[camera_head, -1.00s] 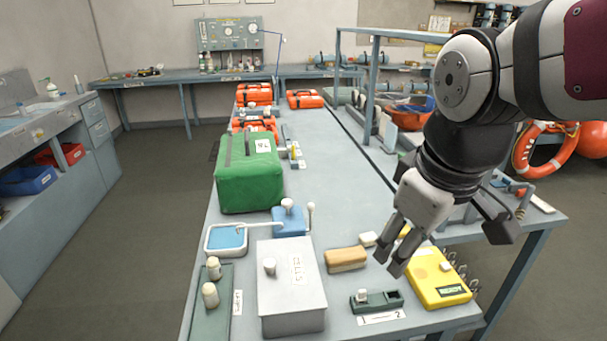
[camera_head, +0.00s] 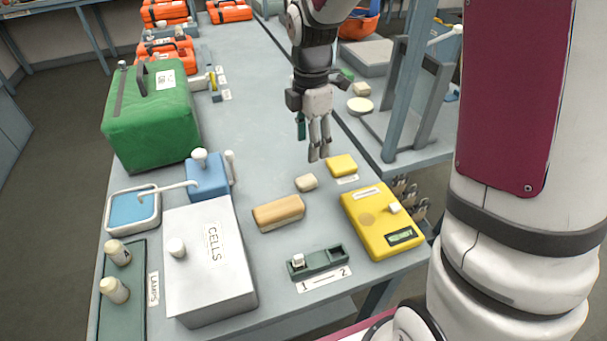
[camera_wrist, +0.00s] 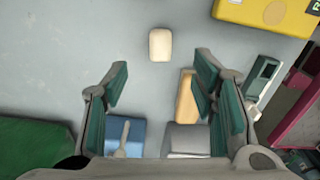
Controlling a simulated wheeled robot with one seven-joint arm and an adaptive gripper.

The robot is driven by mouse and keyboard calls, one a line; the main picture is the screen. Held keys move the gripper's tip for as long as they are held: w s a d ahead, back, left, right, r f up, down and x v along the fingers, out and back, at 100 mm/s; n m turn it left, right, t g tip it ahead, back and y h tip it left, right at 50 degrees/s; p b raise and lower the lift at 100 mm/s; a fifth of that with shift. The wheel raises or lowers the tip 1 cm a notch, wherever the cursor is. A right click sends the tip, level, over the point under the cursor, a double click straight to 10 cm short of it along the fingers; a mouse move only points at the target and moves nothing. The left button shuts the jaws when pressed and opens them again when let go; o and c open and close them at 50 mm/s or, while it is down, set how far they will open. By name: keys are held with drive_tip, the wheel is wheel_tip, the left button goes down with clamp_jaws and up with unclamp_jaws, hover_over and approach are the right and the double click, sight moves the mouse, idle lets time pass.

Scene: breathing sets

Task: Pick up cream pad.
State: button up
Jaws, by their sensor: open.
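A small cream pad (camera_head: 306,183) with rounded corners lies flat on the grey worktop, between a tan block (camera_head: 279,213) and a small yellow block (camera_head: 341,165). In the wrist view, the cream pad (camera_wrist: 160,45) lies beyond the fingertips, about midway between them sideways. My gripper (camera_head: 319,156) is open and empty above the worktop, fingers pointing down, a little behind the pad in the head view. Its spread fingers also show in the wrist view (camera_wrist: 158,80). Nothing hides the pad.
A yellow device (camera_head: 382,220) stands right of the pad. A grey CELLS box (camera_head: 210,275), a blue box (camera_head: 207,178) and a green bag (camera_head: 150,120) stand to the left. A round cream disc (camera_head: 360,104) lies behind.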

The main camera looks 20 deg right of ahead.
hover_over(306, 179)
drive_tip(key=f, duration=0.5)
drive_tip(key=shift+d+f, duration=0.4)
drive_tip(key=shift+a+f, duration=0.2)
drive_tip(key=shift+f, duration=1.25)
drive_tip(key=shift+a+f, duration=0.2)
drive_tip(key=shift+f, duration=1.25)
drive_tip(key=c, duration=1.1)
